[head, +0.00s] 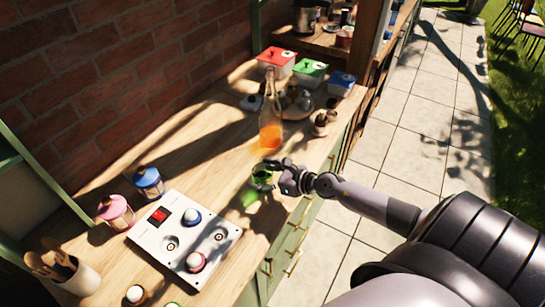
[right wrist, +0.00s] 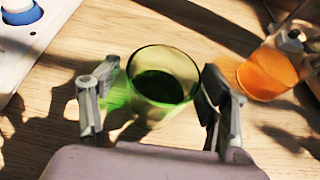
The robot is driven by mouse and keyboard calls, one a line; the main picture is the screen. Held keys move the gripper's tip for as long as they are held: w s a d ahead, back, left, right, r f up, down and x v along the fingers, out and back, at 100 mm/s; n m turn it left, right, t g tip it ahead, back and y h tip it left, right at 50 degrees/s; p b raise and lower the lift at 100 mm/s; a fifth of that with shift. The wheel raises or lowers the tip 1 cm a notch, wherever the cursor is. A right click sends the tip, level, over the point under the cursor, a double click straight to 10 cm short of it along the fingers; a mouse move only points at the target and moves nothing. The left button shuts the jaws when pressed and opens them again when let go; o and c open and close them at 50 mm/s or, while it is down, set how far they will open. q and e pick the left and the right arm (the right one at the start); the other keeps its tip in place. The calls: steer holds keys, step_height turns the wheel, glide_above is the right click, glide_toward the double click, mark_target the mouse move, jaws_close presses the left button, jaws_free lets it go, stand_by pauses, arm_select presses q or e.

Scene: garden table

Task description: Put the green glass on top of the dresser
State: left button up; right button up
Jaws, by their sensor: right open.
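The green glass (head: 262,178) stands upright on the wooden top of the green dresser (head: 225,152), near its front edge. In the right wrist view the green glass (right wrist: 160,88) stands between the two fingers of my right gripper (right wrist: 158,108), with a small gap on the left side; on the right the finger is very close to the glass, and I cannot tell if it touches. The right gripper (head: 280,176) is open around the glass in the head view. My left gripper is not in view.
A bottle with orange liquid (head: 270,132) stands just behind the glass; it also shows in the right wrist view (right wrist: 268,72). A white panel with knobs (head: 184,236), a blue jar (head: 148,182) and a pink jar (head: 116,212) are at the left. Colored boxes (head: 310,70) stand at the back.

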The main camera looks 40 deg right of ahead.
steer(key=shift+s+d+r, duration=0.1)
steer(key=shift+s+d, duration=0.05)
steer(key=shift+s, duration=0.15)
steer(key=b+v, duration=0.3)
steer(key=v, duration=0.8)
steer(key=shift+s+r, duration=0.1)
steer(key=shift+r, duration=0.05)
